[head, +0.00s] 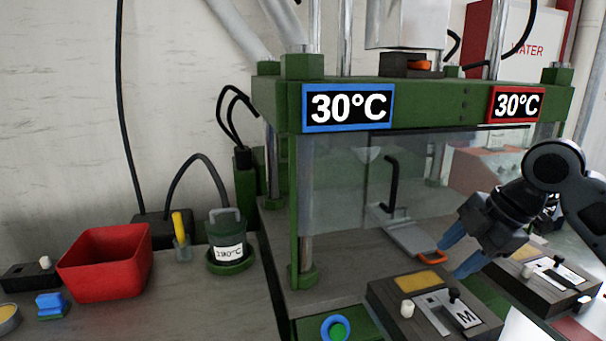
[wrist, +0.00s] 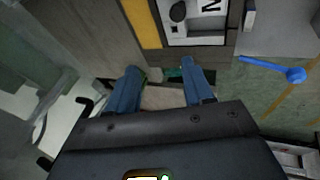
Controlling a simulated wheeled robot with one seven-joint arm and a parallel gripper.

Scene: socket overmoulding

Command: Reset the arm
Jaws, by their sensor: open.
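My gripper (head: 460,250) hangs from my dark arm at the right of the head view, in front of the green press (head: 420,98). Its two blue fingers are spread apart with nothing seen between them. In the wrist view the gripper (wrist: 156,88) also shows its blue fingers apart and empty. The fingers are above the area beside the control box marked M (head: 430,305), which also shows at the top of the wrist view (wrist: 195,20).
The press has a clear guard with a black handle (head: 391,183) and two 30°C displays. A second control box (head: 545,272) stands right. A red bin (head: 105,262), a blue piece (head: 50,304) and a green pot (head: 228,240) stand left. A blue rod-like thing (wrist: 275,69) lies right in the wrist view.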

